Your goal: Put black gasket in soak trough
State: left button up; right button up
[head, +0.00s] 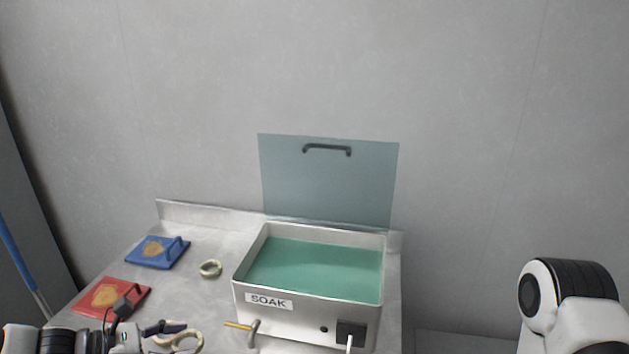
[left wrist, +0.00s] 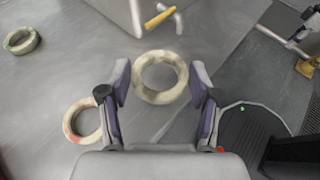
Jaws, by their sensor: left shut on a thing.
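My left gripper (head: 172,337) is low in the head view, left of the trough's front. It is shut on a cream ring gasket (left wrist: 160,98), held between the fingers in the left wrist view. A second cream ring with a reddish tint (left wrist: 78,133) lies below and left of it, partly hidden by a finger. A third ring with green marks (left wrist: 12,47) lies farther left; a cream ring (head: 203,273) also lies on the counter in the head view. No ring looks black. The soak trough (head: 268,302) is open and holds green liquid. My right gripper is out of view.
The trough's clear lid (head: 328,185) stands raised behind it. A yellow-handled tap (head: 250,333) sticks out at its front left. A blue plate (head: 170,262) and a red plate (head: 130,302) lie at the counter's left.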

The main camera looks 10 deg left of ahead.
pick_arm(q)
jog(key=shift+m+g+h, duration=0.3)
jog(key=shift+m+g, duration=0.2)
jog(key=d, duration=0.5)
jog(key=s+d, duration=0.1)
jog(key=d, duration=0.2)
jog(key=shift+s+d+f, duration=0.1)
jog(key=shift+d+f, duration=0.05)
jog(key=shift+d, duration=0.15)
jog(key=shift+n, duration=0.4)
jog(key=d+f, duration=0.2)
jog(key=d, duration=0.2)
jog(key=shift+d+f, duration=0.15)
jog(key=shift+f, duration=0.25)
jog(key=shift+t, duration=0.4)
jog(key=shift+r, duration=0.15)
